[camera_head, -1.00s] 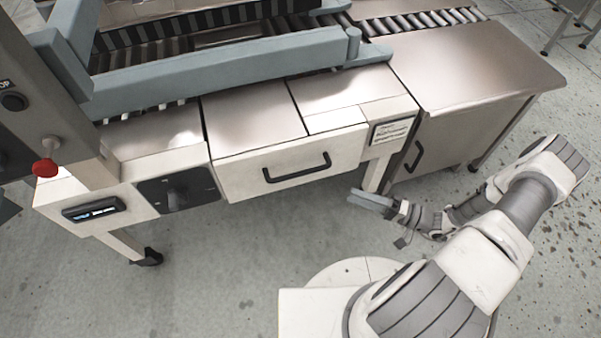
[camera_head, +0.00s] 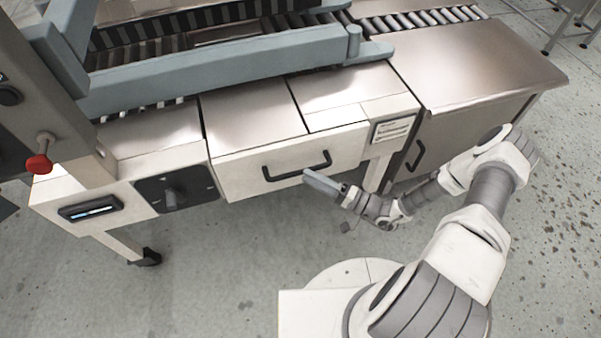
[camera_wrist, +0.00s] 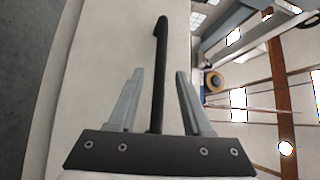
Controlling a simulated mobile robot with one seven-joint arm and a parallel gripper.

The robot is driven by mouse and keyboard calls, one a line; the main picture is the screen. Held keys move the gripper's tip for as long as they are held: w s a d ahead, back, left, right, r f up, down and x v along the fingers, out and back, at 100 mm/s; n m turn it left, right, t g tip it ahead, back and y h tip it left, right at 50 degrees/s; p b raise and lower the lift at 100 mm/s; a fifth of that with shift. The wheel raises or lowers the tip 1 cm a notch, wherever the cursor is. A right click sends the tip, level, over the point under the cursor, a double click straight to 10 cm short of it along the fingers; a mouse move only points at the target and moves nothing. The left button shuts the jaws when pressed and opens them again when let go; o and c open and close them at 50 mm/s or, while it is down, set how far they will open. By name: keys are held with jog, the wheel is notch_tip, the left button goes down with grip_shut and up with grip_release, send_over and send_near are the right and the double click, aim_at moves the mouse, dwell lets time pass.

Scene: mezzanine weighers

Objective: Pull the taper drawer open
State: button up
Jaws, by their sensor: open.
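The taper drawer (camera_head: 240,178) is a cream-coloured front below a steel worktop in the head view, and it looks shut. Its black bar handle (camera_head: 283,174) runs across the front. My gripper (camera_head: 309,176) is at the right end of the handle in the head view. In the wrist view my gripper (camera_wrist: 158,75) is open, one finger on each side of the black handle (camera_wrist: 159,70). The handle runs lengthwise between the fingers, with gaps on both sides. The drawer front (camera_wrist: 95,75) fills the area behind it. Whether a finger touches the drawer front cannot be told.
A red button (camera_head: 39,164) sits on the grey post. A cabinet with its own black handle (camera_head: 415,155) stands at right. Floor in front is clear.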

aim_at(300, 171)
jog(key=shift+x, duration=1.9)
grip_shut()
